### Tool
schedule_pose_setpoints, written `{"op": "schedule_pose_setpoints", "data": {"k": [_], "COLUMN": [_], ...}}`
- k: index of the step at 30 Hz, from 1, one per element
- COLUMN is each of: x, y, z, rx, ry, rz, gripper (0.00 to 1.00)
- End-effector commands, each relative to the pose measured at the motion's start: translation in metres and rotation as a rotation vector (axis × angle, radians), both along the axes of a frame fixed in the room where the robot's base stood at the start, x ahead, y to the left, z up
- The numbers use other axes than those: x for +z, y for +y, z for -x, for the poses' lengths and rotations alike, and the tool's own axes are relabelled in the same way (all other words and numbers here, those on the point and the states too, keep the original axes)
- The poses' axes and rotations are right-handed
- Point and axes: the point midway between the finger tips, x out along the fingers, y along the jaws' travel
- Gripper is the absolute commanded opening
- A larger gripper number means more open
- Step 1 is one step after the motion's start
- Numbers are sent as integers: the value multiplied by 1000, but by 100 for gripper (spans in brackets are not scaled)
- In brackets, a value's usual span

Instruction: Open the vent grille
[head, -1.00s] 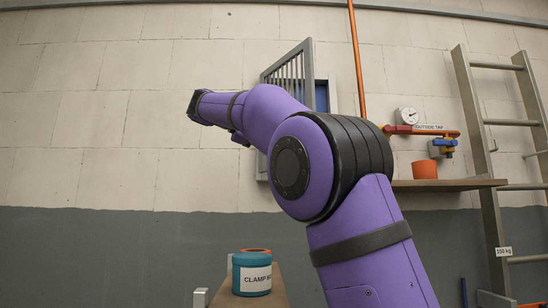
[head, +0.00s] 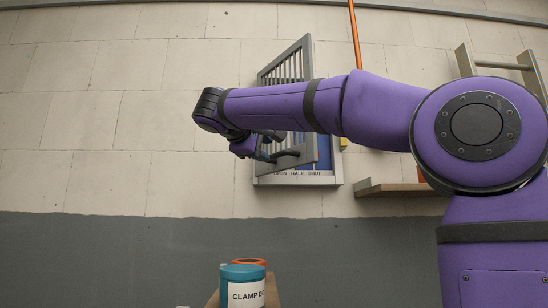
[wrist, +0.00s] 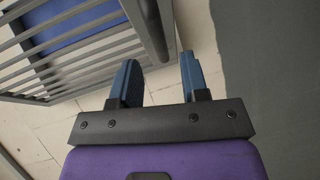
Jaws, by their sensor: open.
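The vent grille (head: 285,70) is a grey slatted panel on the wall. It stands ajar, its right edge swung out from the frame, with a blue interior (head: 325,150) showing beside it. A dark bar handle (head: 292,158) is low on the panel. My gripper (head: 268,149) is at the panel's lower left, close to the handle; contact cannot be told. In the wrist view my gripper (wrist: 157,72) has its two blue fingers apart, with nothing clearly between them. The slats (wrist: 60,55) lie to the left and a dark bar (wrist: 152,28) runs just beyond the fingertips.
A label strip (head: 298,187) under the grille reads open, half, shut. A teal clamp tub (head: 243,288) stands low in front. The wall left of the grille is clear.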

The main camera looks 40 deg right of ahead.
Motion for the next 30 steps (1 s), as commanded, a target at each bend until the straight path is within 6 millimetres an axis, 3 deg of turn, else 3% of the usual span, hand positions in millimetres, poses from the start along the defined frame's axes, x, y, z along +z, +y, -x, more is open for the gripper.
{"op": "schedule_pose_setpoints", "data": {"k": [9, 23, 28, 30], "x": [-9, -10, -10, -10], "y": [-42, -52, -52, -52], "z": [-18, -23, -22, -22], "rx": [-2, -1, -1, -1], "ry": [1, 0, 0, 1], "rz": [0, 0, 0, 0], "gripper": [41, 41, 2, 0]}}
